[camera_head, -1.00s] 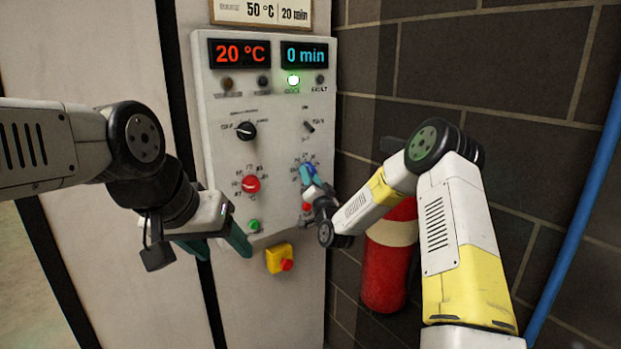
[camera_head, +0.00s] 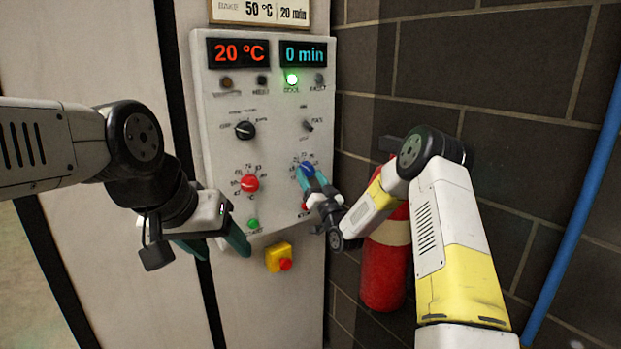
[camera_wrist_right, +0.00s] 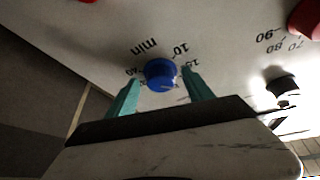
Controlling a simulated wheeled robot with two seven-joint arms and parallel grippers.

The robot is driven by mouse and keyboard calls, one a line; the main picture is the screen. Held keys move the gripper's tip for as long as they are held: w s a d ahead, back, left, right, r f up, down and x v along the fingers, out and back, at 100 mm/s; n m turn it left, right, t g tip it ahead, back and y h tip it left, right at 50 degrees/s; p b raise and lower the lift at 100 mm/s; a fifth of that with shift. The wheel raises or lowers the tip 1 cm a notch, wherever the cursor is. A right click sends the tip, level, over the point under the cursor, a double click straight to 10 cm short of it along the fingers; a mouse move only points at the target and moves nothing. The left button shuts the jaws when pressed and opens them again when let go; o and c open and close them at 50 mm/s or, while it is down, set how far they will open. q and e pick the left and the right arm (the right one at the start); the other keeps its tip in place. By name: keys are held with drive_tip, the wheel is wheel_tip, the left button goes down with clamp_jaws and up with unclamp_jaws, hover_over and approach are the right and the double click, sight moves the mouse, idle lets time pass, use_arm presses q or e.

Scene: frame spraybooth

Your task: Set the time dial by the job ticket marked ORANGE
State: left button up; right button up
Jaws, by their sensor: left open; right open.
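The time dial is a blue knob (camera_head: 307,169) on the lower right of the control panel; it also shows in the right wrist view (camera_wrist_right: 161,73), with "min" and numbers printed around it. My right gripper (camera_wrist_right: 163,80) is open, with one teal finger on each side of the blue knob; I cannot tell whether they touch it. In the head view its fingers (camera_head: 312,177) partly cover the knob's scale. The time display (camera_head: 304,54) reads 0 min. A ticket (camera_head: 260,11) above the panel reads 50 °C and 20 min; its first word is unclear. My left gripper (camera_head: 223,245) is open and empty at the panel's lower left.
The panel (camera_head: 215,150) also carries a red knob (camera_head: 250,183), a black selector (camera_head: 245,130), a green button (camera_head: 253,223) and a 20 °C display (camera_head: 239,53). A yellow box with a red button (camera_head: 279,257) is below. A red extinguisher (camera_head: 385,270) stands behind my right arm.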

drive_tip(key=v, duration=0.8)
